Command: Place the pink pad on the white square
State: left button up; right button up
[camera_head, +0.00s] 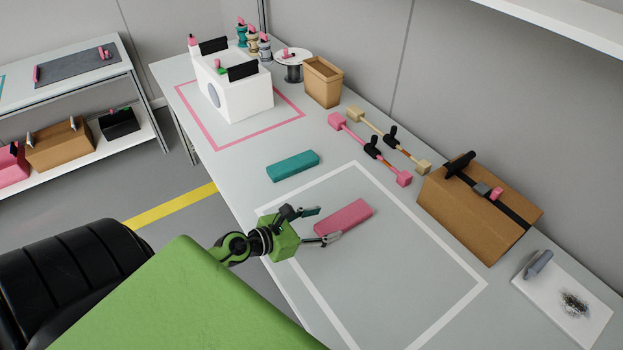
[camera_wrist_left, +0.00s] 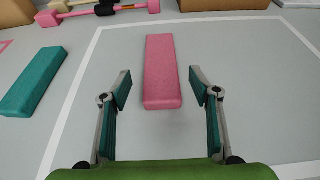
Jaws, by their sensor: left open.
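The pink pad (camera_head: 344,217) is a flat oblong block lying inside the white square (camera_head: 424,235), which is an outline marked on the grey table. My left gripper (camera_head: 325,225) is open at the pad's near left end. In the left wrist view the pad (camera_wrist_left: 162,72) lies ahead between the lines of the two open fingers (camera_wrist_left: 160,95), with gaps on both sides. The fingers do not touch it there. My right gripper is not in view.
A teal pad (camera_head: 293,166) lies left of the white outline. A pink dumbbell-like bar (camera_head: 370,149) and a cardboard box (camera_head: 475,215) stand behind it. A white box (camera_head: 235,90) stands inside a pink outline at the far left. The square's right part is clear.

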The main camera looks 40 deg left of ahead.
pick_arm(q)
jog(key=v, duration=0.3)
jog(key=shift+s, duration=0.1)
jog(key=shift+s+a+r, duration=0.1)
jog(key=shift+s+r, duration=0.1)
jog(key=shift+s, duration=0.05)
dwell(0.4)
